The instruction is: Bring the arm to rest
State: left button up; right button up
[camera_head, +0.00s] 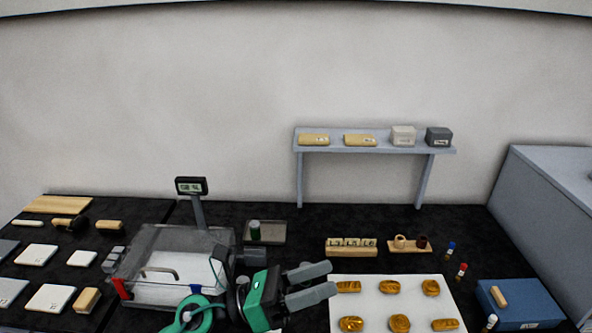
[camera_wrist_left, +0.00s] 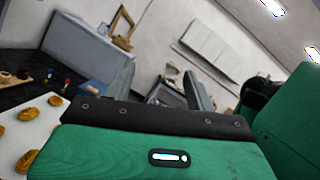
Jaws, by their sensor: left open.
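My left arm comes in from the lower left in the head view. Its green and black left gripper (camera_head: 332,279) points right with its two grey fingers apart and nothing between them. It is in front of the scale box and beside the left edge of the white board (camera_head: 375,305) with several gold fragments. In the left wrist view the open fingers (camera_wrist_left: 160,88) point out over the room, with no object between them. My right gripper does not show in the head view.
A clear-walled scale box (camera_head: 150,255) with a display (camera_head: 191,186) stands left of the gripper. A wooden number block (camera_head: 351,247) and a small rack (camera_head: 410,246) stand behind the board. A blue box (camera_head: 520,305) is at the right. A raised shelf (camera_head: 375,149) is at the back.

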pick_arm(q)
jog(key=w+a+f+n+t+y, duration=0.1)
jog(key=w+a+n+t+y, duration=0.3)
jog(key=a+n+t+y, duration=0.7)
jog(key=w+a+f+n+t+y, duration=0.1)
jog(key=w+a+n+t+y, duration=0.45)
jog(key=n, duration=1.05)
jog(key=s+a+f+n+g+y, duration=0.35)
jog(key=f+n, duration=0.25)
jog(key=f, duration=0.2)
jog(key=s+a+f+n+g+y, duration=0.2)
jog(key=a+f+n, duration=0.2)
jog(key=f+n, duration=0.3)
jog(key=s+a+f+n+g, duration=0.1)
jog(key=s+f+n+g, duration=0.2)
jog(key=s+f+g, duration=0.5)
jog(key=s+a+f+n+g, duration=0.1)
jog(key=s+f+n+g, duration=0.1)
jog(key=s+f, duration=0.65)
jog(key=s+f+g, duration=0.2)
jog(key=s+f, duration=0.1)
jog(key=f, duration=2.6)
jog(key=s+a+f+g, duration=0.1)
jog(key=s+a+f, duration=0.2)
jog(key=s+f, duration=1.6)
jog(key=shift+s+a, duration=0.15)
